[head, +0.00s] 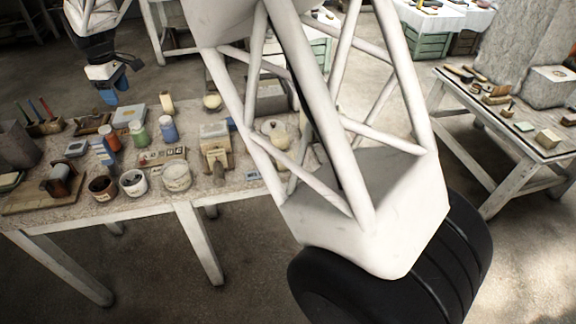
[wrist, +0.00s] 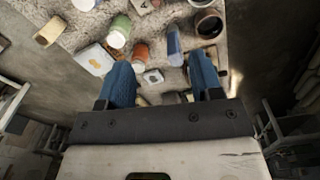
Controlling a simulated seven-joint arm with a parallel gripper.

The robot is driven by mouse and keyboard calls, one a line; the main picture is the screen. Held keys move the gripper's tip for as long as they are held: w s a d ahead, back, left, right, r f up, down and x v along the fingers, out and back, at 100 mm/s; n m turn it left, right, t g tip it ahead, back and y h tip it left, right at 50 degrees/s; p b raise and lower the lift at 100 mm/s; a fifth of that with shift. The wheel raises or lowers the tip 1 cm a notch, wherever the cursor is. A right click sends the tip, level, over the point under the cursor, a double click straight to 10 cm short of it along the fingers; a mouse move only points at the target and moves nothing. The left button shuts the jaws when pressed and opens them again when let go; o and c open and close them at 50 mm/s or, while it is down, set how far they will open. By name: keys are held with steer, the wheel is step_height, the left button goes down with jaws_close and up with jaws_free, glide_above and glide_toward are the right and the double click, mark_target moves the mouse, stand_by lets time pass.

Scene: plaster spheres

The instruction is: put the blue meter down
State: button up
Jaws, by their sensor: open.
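I take the small pale blue-grey box with a dark face to be the blue meter (head: 75,148). It rests on the table at the left, and in the wrist view it (wrist: 153,76) lies between the lines of my two fingers. My gripper (head: 112,93) has blue fingers. It hangs above the far side of the table, pointing down. In the wrist view my gripper (wrist: 163,76) is spread wide with nothing held between the fingertips. The meter stands apart from the fingers, on the tabletop.
A blue upright item (head: 103,153) and an orange jar (head: 111,138) stand close to the meter. A green jar (head: 138,134), a blue jar (head: 168,129) and a white jar (head: 133,182) crowd the table (head: 140,211). A block on a wooden board (head: 25,207) lies at the left.

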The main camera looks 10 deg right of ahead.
steer(key=s+d+r+m, duration=0.25)
steer(key=s+d, duration=0.25)
steer(key=d, duration=0.4)
steer(key=s+d+r+m+t, duration=0.15)
steer(key=s+d+r, duration=0.3)
steer(key=d, duration=0.45)
steer(key=s+d+r+m+g, duration=0.1)
steer(key=s+d+r+m, duration=0.15)
steer(key=s+d, duration=0.55)
steer(key=s+d+f+m+t, duration=0.1)
steer(key=s+d+f+m, duration=0.2)
steer(key=s+d, duration=0.7)
steer(key=s+d+f+m, duration=0.4)
steer(key=s+d, duration=0.6)
steer(key=s, duration=0.7)
steer(key=shift+s+d+m+t, duration=0.2)
steer(key=shift+m+t, duration=0.15)
steer(key=shift+m, duration=0.6)
steer(key=shift+o, duration=0.5)
steer(key=shift+w, duration=0.1)
